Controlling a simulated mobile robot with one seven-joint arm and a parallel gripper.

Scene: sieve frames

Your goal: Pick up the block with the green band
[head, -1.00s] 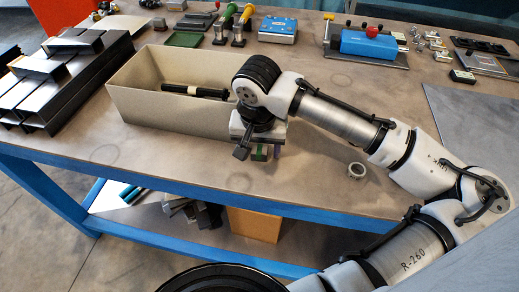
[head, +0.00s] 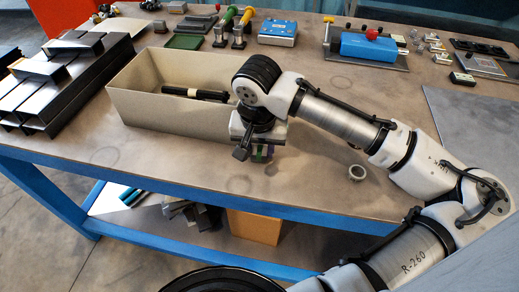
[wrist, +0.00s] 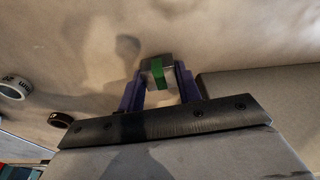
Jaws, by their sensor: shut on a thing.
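In the head view my gripper (head: 262,153) points down at the bench just in front of the beige bin, and a bit of green shows between the fingers. Most of the block is hidden there by my wrist. I cannot tell whether the block touches the bench.
The open beige bin (head: 165,127) stands close behind my gripper, with a dark rod (head: 195,93) inside. A metal ring (head: 357,172) lies to the right. Black rectangular tubes (head: 62,85) are stacked at left. The front bench top is mostly clear.

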